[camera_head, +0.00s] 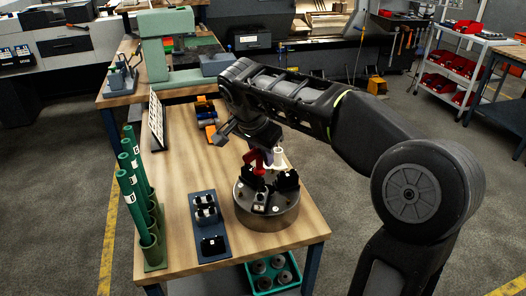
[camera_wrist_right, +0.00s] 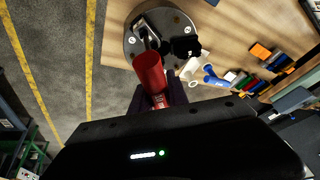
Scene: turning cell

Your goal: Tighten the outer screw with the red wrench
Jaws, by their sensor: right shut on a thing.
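The red wrench (camera_head: 254,158) is in my right gripper (camera_head: 262,150), above the back of the round metal chuck (camera_head: 266,214) on the wooden table. In the right wrist view the wrench (camera_wrist_right: 150,70) shows as a red cylindrical end between the dark fingers (camera_wrist_right: 163,98), beside the rim of the chuck (camera_wrist_right: 146,20). The chuck bears black jaw blocks and several small pale screw heads on its top face. Whether the wrench touches a screw cannot be told. My left gripper is out of view.
A dark tray (camera_head: 210,226) with small parts and a rack of green tubes (camera_head: 150,240) stand left of the chuck. A white piece (camera_wrist_right: 189,68) and a blue wrench (camera_wrist_right: 214,78) lie close by. A green machine (camera_head: 167,55) stands behind. The middle left tabletop is clear.

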